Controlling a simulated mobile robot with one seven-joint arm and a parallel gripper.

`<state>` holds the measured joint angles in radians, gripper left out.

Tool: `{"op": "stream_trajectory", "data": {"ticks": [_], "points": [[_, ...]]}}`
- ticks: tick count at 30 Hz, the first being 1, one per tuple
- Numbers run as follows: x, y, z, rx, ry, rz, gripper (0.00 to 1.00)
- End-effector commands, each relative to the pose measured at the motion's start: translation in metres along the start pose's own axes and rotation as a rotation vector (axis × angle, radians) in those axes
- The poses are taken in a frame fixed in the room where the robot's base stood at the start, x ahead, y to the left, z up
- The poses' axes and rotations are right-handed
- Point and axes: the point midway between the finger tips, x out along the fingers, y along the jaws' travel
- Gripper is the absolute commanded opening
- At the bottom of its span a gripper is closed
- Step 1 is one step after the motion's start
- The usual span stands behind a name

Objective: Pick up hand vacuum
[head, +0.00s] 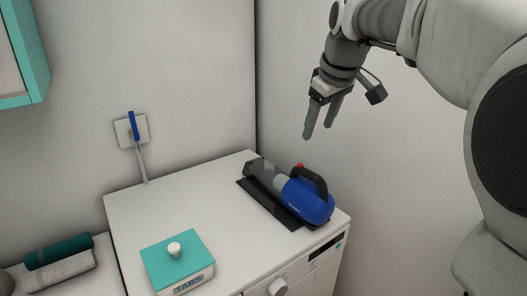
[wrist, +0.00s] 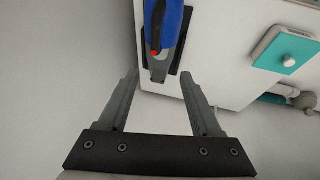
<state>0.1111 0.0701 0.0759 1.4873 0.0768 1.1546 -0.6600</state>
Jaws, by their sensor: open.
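The hand vacuum (head: 308,204) has a blue body, a dark handle with a red button, and a clear grey nozzle. It lies on a black base (head: 262,207) on top of the white appliance, near its right side. My gripper (head: 318,136) is open and empty, above the vacuum and a little to its right, fingers pointing down. The vacuum (wrist: 165,28) shows beyond the fingertips, at the top, partly cut off by the picture edge.
A teal-lidded tabs box (head: 178,259) stands at the appliance's front left; it also shows in the wrist view (wrist: 285,52). Rolled towels (head: 60,262) lie at the lower left. A blue-handled valve (head: 133,128) is on the back wall. A wall stands close on the right.

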Motion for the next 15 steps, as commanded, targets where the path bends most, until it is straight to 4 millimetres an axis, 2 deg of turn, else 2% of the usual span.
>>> {"op": "stream_trajectory", "data": {"ticks": [7,15], "points": [[0.017,0.007,-0.008,-0.027,-0.001,-0.008,0.66],[0.075,0.006,-0.007,-0.026,-0.002,-0.009,0.66]]}}
